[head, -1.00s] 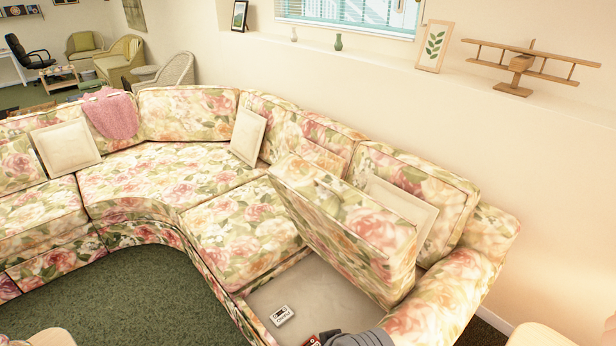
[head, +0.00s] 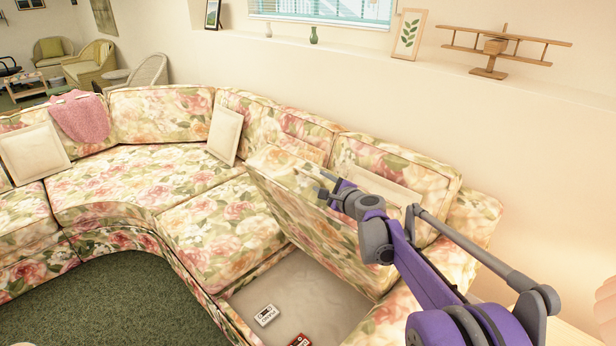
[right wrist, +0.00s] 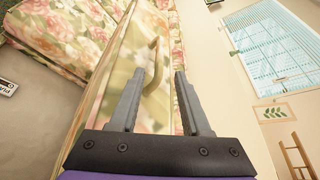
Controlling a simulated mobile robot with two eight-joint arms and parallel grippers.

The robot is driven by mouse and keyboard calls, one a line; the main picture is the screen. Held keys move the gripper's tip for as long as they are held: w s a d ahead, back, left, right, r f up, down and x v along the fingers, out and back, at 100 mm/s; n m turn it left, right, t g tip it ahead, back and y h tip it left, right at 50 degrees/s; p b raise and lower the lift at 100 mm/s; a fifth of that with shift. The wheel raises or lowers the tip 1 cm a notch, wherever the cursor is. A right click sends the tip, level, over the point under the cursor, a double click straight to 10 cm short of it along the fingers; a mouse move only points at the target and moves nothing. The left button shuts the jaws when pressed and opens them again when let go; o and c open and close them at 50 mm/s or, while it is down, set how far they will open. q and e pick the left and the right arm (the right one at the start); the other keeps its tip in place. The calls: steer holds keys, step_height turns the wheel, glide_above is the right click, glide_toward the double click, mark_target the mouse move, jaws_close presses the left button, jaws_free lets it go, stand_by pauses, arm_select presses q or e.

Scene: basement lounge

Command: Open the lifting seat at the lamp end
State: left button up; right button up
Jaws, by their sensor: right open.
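The floral lifting seat (head: 315,225) at the right end of the sofa stands raised, tilted up toward the backrest. The storage space (head: 290,280) under it is exposed. My right gripper (head: 325,188) is open at the lid's upper part; contact cannot be told. In the right wrist view its two fingers (right wrist: 160,73) are apart, with the lid (right wrist: 125,65) and a tan loop (right wrist: 152,65) on its edge beyond them. My right arm hides part of the lid and the cushion behind. My left gripper is not in view.
A white cassette (head: 266,315) and a red one (head: 299,340) lie in the storage space. A cream cushion (head: 385,185) is behind the lid. A wooden model plane (head: 495,50) stands on the wall ledge. Green carpet (head: 110,295) is clear at left.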

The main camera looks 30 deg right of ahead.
mark_target(310, 176)
steer(key=x, duration=0.9)
steer(key=shift+w+f, duration=0.1)
steer(key=shift+c, duration=0.3)
jaws_close()
stand_by(0.8)
